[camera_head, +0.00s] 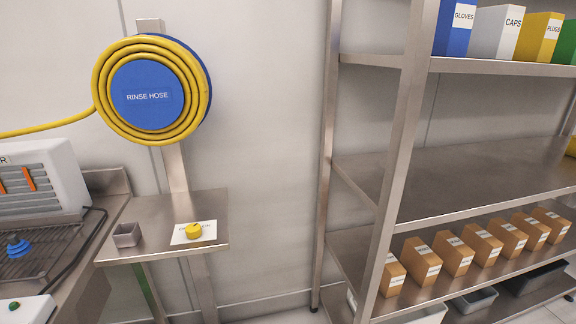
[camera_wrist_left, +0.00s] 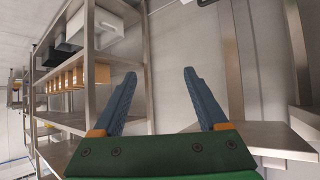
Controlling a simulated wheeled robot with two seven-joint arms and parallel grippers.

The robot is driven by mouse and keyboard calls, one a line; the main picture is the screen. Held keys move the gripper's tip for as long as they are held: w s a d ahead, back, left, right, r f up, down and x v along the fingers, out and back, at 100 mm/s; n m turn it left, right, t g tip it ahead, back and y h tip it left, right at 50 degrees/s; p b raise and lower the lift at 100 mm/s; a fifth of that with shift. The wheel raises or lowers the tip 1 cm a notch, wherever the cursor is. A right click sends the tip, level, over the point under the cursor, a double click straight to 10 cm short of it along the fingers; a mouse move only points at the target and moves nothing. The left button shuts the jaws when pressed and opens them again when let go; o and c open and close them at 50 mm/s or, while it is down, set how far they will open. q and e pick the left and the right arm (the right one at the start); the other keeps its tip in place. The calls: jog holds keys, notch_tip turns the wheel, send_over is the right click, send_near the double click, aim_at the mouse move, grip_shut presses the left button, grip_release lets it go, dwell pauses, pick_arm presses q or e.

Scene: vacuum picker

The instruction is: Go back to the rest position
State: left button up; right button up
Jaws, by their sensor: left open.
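My left gripper (camera_wrist_left: 157,103) shows in the left wrist view, with its two blue-grey fingers spread wide apart and nothing between them. Its green body fills the bottom of that view. The fingers point toward the wall and the shelf rack, clear of any object. Neither gripper shows in the head view. In the head view, a small steel side table (camera_head: 160,245) holds a yellow round piece (camera_head: 194,230) on a white labelled card (camera_head: 207,236). A small grey square cup (camera_head: 127,235) stands to the left of the card.
A steel shelf rack (camera_head: 405,130) stands at the right with several brown boxes (camera_head: 419,258) and coloured boxes. A yellow hose reel (camera_head: 147,95) hangs on the wall. At the left are a machine (camera_head: 45,180) and a blue ribbed piece (camera_head: 17,247). Wall between reel and rack is bare.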

pick_arm(q)
jog(key=s+d+f+n+g+y, duration=0.1)
jog(key=s+d+f+g+y, duration=0.15)
jog(key=s, duration=0.35)
jog(key=s+d+f+n+g+y, duration=0.1)
jog(key=s+d+g, duration=0.1)
jog(key=s+g, duration=0.35)
jog(key=s+f+p, duration=0.2)
jog(key=s+f, duration=0.2)
jog(key=f, duration=1.1)
jog(key=s+a+f+g+p, duration=0.1)
jog(key=s+a+f, duration=0.1)
jog(key=s+f, duration=0.5)
jog(key=s, duration=0.4)
jog(key=shift+s+f+m, duration=0.3)
jog(key=shift+s+f, duration=0.05)
jog(key=shift+f, duration=0.05)
